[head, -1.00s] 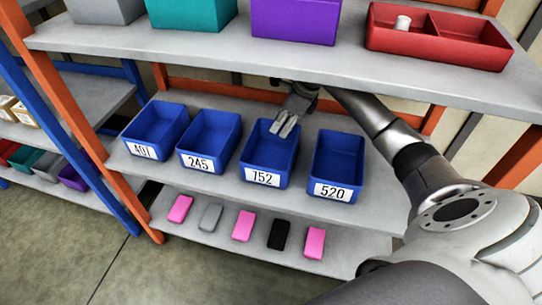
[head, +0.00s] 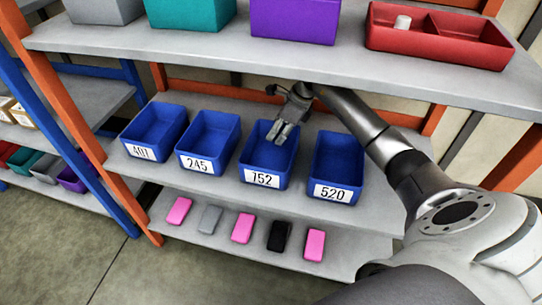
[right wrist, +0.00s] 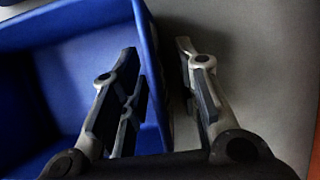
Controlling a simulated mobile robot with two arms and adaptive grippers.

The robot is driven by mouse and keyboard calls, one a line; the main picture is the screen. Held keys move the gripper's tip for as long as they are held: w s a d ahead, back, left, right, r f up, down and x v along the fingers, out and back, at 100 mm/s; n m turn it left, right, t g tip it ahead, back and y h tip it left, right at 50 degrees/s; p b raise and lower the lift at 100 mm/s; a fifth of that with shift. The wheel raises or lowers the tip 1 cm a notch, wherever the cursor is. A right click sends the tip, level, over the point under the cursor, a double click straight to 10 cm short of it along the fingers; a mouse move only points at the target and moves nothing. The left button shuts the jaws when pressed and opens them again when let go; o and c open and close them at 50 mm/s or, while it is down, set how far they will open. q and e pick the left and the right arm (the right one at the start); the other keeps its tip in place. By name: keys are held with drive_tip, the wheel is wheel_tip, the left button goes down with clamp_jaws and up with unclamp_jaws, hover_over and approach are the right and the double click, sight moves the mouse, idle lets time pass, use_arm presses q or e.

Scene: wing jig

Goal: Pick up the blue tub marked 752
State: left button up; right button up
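The blue tub marked 752 (head: 262,162) stands on the middle shelf, third from the left in a row of blue tubs. My right gripper (head: 279,133) reaches in from the right and overlaps the tub's back right part in the head view. In the right wrist view the gripper (right wrist: 160,62) is open. One finger is over the inside of a blue tub (right wrist: 60,75), and the other is outside it, over the grey shelf. The tub's wall lies between the fingers. I cannot tell whether they touch it. My left gripper is in neither view.
Blue tubs marked 245 (head: 196,160) and 520 (head: 331,190) stand on either side, with one marked 407 (head: 142,151) further left. The upper shelf (head: 300,55) hangs above, holding larger bins. Several small pink, grey and black blocks lie on the lower shelf (head: 190,228).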

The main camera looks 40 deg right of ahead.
drive_tip(key=shift+f, duration=0.1)
idle(0.4)
clamp_jaws()
